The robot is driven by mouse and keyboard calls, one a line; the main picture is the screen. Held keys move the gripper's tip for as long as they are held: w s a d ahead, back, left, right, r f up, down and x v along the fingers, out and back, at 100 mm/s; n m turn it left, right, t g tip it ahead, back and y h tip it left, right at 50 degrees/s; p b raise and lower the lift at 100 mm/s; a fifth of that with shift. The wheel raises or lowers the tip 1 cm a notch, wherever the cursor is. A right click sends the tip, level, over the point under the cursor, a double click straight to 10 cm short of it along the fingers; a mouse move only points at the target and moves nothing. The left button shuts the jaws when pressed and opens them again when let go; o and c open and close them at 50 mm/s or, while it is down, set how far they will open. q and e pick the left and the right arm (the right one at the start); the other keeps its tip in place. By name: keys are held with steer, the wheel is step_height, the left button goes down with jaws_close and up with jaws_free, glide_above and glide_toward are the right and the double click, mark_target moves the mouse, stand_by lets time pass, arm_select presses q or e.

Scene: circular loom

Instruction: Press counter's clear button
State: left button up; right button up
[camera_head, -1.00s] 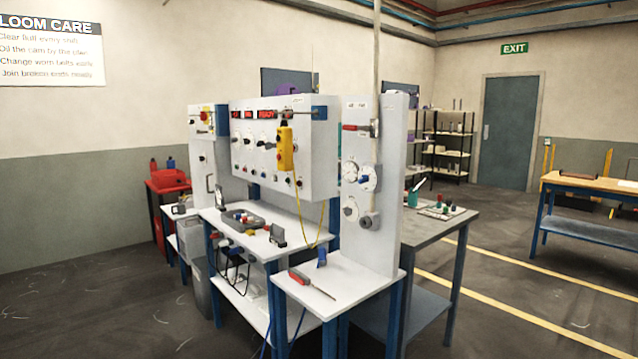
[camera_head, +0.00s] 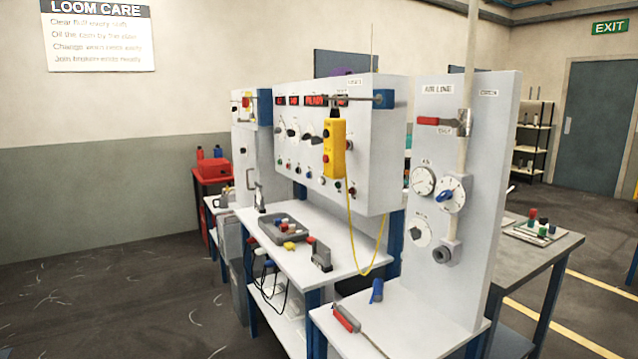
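A white control panel (camera_head: 380,150) stands in the middle of the view and faces left. Red lit displays (camera_head: 314,100) run along its top, with knobs below them and a row of small coloured buttons (camera_head: 308,173) along its lower part. One of the displays may be the counter, but its text is too small to read surely. I cannot tell which button is the clear button. A yellow pendant (camera_head: 335,148) on a yellow cable hangs in front of the panel and hides part of it. Neither of my grippers is in view.
A white bench (camera_head: 345,235) below the panel holds a grey tray (camera_head: 283,232) of coloured pieces. Open floor (camera_head: 120,290) lies at the left.

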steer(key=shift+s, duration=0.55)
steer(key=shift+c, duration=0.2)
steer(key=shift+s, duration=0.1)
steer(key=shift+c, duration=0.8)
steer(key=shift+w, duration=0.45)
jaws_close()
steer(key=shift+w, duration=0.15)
